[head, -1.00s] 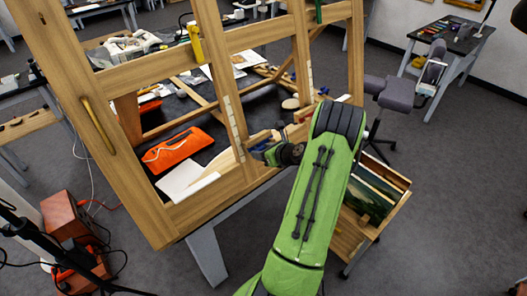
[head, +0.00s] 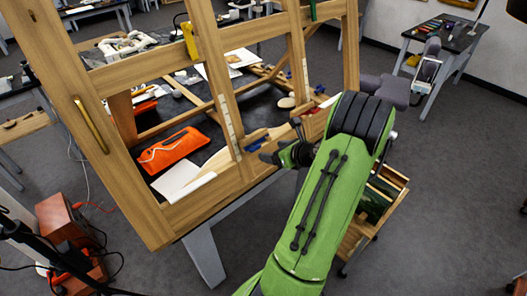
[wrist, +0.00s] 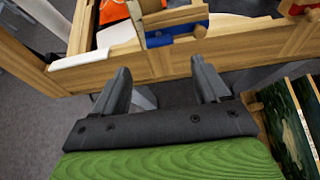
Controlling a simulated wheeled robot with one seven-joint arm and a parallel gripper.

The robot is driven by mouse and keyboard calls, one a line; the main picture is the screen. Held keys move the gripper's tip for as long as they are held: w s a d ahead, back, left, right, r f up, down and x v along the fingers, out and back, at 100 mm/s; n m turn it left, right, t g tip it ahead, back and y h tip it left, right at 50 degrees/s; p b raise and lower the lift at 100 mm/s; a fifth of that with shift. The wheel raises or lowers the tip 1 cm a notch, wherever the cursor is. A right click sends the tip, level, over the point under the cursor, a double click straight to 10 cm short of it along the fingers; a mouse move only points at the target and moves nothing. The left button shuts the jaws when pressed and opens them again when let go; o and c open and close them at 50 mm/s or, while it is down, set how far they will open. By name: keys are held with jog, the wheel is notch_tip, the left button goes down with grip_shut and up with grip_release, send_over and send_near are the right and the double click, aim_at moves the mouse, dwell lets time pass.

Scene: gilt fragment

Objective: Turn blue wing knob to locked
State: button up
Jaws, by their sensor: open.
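The blue wing knob (wrist: 174,33) is on the wooden easel's lower rail, near the top of the wrist view, beside a round wooden peg (wrist: 200,31). It also shows as a small blue patch (head: 254,146) in the head view, just beyond my gripper. My gripper (wrist: 160,66) is open and empty, its two dark fingers apart and pointing toward the rail. The knob lies ahead of the fingers, slightly right of the middle of the gap, with no visible contact. In the head view my gripper (head: 280,142) is at the rail, partly hidden by my green arm.
The large wooden easel frame (head: 150,195) fills the left and middle. An orange pouch (head: 172,150) and white sheet (head: 180,180) lie behind its bars. A red part (wrist: 294,7) is on the rail at the right. A cart of paintings (head: 375,205) stands right of my arm.

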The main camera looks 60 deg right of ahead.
jog(key=v, duration=0.7)
dwell(0.3)
